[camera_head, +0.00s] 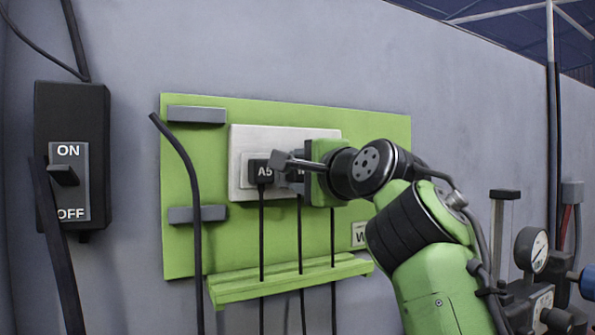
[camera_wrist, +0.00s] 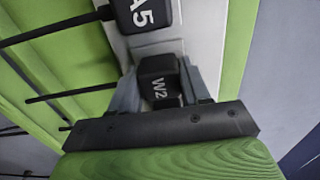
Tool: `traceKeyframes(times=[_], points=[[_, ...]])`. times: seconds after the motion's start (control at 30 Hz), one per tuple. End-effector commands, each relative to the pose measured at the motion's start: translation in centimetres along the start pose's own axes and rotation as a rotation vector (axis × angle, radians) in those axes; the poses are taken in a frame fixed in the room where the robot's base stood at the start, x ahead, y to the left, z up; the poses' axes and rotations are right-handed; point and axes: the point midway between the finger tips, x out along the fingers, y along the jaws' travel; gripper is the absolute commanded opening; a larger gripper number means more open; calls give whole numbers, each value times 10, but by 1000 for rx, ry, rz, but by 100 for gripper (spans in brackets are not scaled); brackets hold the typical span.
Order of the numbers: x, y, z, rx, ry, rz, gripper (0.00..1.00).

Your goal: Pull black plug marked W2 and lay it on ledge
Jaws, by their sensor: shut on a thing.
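The black plug marked W2 (camera_wrist: 157,80) is between my gripper's two fingers (camera_wrist: 164,92) in the wrist view, with its label facing the camera. It is at the white socket panel (camera_head: 237,187); I cannot tell whether it is fully seated. In the head view my gripper (camera_head: 290,166) covers most of this plug, and a cable hangs below it. The green ledge (camera_head: 290,283) runs along the lower edge of the green board, below the sockets, and appears bare except for cables passing it.
A black plug marked A5 (camera_head: 263,171) sits close to the left of my gripper; it also shows in the wrist view (camera_wrist: 140,14). Several cables hang past the ledge. An ON/OFF switch box (camera_head: 93,130) is at left. A pressure gauge (camera_head: 531,250) stands at right.

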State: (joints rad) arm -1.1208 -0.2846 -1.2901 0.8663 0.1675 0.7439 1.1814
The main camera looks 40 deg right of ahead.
Motion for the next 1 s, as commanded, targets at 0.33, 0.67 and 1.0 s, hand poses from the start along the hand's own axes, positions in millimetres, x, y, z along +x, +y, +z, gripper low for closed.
traceKeyframes(times=[0.33,0.67,1.0], points=[[-10,0,-1,0,1,-2,0],[-24,1,-1,0,2,-2,0],[-37,1,0,0,1,-1,0]])
